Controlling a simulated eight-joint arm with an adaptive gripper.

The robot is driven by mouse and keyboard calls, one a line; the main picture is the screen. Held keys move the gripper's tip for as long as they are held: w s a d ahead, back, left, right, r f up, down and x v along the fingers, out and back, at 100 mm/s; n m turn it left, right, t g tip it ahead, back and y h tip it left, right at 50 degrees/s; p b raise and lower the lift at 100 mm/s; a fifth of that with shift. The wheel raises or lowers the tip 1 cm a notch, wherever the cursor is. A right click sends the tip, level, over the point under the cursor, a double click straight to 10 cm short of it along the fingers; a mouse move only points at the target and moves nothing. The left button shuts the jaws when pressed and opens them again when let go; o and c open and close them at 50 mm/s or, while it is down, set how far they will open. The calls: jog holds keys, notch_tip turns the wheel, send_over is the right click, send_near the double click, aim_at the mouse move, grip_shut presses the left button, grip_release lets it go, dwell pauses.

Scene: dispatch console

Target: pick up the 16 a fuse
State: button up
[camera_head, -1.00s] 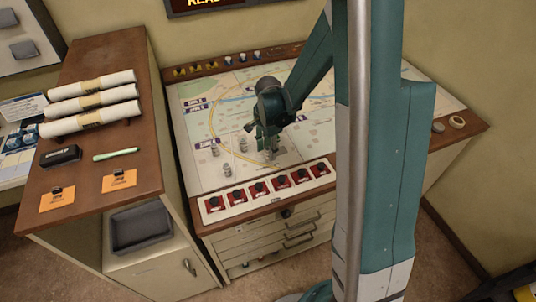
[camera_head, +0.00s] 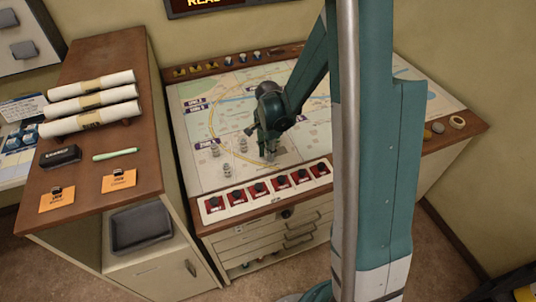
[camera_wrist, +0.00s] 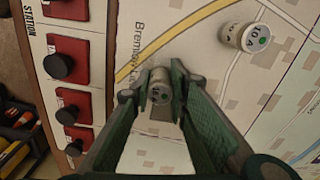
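In the wrist view a small grey cylindrical fuse (camera_wrist: 160,88) lies between the two fingertips of my gripper (camera_wrist: 160,95). Its end label is too dark and small to read. The fingers are close on both sides of it; I cannot tell whether they press on it. Another grey fuse (camera_wrist: 245,36), with a green-marked end that seems to read 10 A, lies apart to the upper right. In the head view my gripper (camera_head: 268,148) points down at the map. No fuse's 16 A mark is readable.
The map-covered console top (camera_head: 205,125) has a strip of red switches with black knobs (camera_head: 260,188) along its front edge, close to my gripper. Small coloured pieces (camera_head: 228,58) line the back edge. A side cabinet with paper rolls (camera_head: 90,100) stands at the left.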

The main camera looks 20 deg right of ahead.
jog(key=c, duration=0.3)
jog(key=shift+r, duration=0.15)
jog(key=shift+r+p, duration=0.35)
jog(key=shift+r, duration=4.55)
jog(key=shift+w, duration=0.1)
